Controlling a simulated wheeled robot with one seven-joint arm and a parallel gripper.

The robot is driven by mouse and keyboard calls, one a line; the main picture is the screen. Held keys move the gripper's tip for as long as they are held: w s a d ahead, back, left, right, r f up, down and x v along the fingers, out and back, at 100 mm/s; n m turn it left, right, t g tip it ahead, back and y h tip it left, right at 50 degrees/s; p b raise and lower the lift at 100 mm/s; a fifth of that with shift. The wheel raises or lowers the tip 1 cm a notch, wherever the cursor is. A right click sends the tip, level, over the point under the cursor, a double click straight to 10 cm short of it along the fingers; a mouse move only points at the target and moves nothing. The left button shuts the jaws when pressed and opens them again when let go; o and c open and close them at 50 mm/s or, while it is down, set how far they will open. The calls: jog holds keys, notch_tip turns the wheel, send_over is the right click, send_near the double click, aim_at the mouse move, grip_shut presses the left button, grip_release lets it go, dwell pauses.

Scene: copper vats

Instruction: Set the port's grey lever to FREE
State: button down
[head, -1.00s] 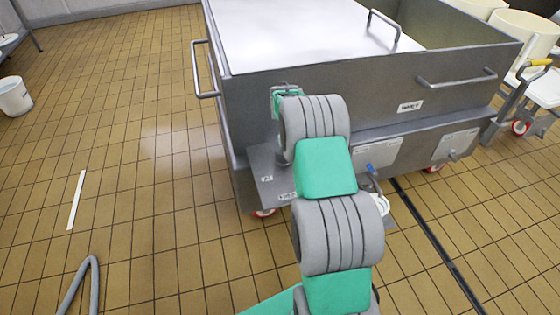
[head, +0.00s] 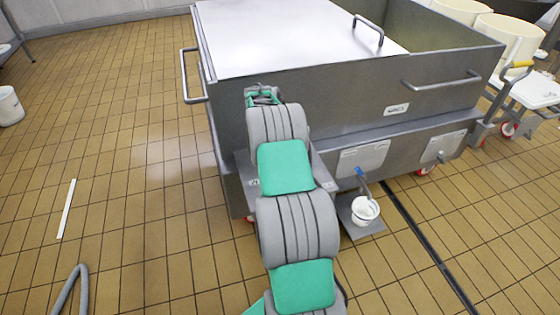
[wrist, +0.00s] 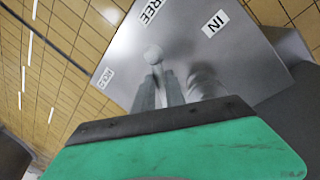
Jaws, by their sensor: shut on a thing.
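In the wrist view, the grey lever (wrist: 153,55) shows its round knob just beyond the jaws of my gripper (wrist: 163,90). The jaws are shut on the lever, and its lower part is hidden. The lever stands over a grey plate (wrist: 185,30) with white labels. The FREE label (wrist: 151,10) is at the top, the IN label (wrist: 215,23) is to its right, and a third label (wrist: 105,78) at the left is hard to read. In the head view my arm hides the lever and jaws; part of the plate shows beside the arm.
The large grey vat (head: 330,92) stands directly behind my arm. A white cup (head: 365,210) is on the low right side under a blue-handled tap (head: 361,174). A white bucket (head: 9,106) stands far left. The tiled floor at left is mostly clear.

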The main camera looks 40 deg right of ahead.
jog(key=shift+w+r, duration=0.1)
jog(key=c, duration=1.4)
grip_release()
jog(key=r, duration=0.5)
jog(key=w+r+p, duration=0.1)
jog(key=r, duration=0.1)
jog(key=shift+w+a+r, duration=0.1)
jog(key=shift+a+r, duration=0.15)
jog(key=shift+a, duration=0.15)
